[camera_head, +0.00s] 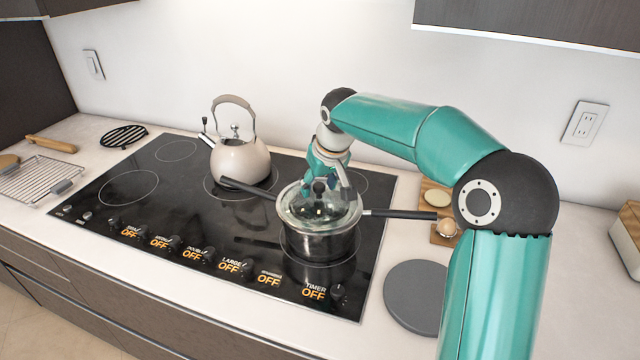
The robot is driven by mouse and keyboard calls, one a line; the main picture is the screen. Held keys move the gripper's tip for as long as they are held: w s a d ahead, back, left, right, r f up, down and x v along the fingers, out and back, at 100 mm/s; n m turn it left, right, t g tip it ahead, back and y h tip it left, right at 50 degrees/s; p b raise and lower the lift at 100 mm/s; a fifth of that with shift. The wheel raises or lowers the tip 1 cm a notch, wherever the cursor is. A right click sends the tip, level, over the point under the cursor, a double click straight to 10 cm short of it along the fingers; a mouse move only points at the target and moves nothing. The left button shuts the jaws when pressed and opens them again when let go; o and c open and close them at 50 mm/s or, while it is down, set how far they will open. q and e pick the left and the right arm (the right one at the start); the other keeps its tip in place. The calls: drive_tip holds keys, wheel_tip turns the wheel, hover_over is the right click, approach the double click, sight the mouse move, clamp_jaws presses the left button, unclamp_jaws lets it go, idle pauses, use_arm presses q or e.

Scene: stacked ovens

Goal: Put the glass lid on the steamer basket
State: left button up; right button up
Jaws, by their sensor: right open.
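The glass lid (300,213) lies over the top of a steel pot with dark handles on the cooktop. The steamer basket (320,242) appears to be this steel vessel under the lid; I cannot tell the basket from a pot below it. My right gripper (322,188) is open above the lid, with its fingers around or just beside the lid's dark knob (319,187). I cannot tell whether the fingers touch it. The gripper and arm hide part of the lid's back. My left gripper is not in view.
A cream kettle (241,163) stands behind and left on the black cooktop (185,195). A grey round mat (415,296) lies on the counter at right. A wooden board (437,190) sits behind my right arm. A wire rack (40,180) is far left.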

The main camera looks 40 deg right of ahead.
wheel_tip(320, 180, up, 2)
drive_tip(key=shift+s, duration=0.1)
drive_tip(key=v, duration=1.1)
drive_tip(key=shift+p, duration=0.4)
drive_tip(key=shift+r, duration=0.15)
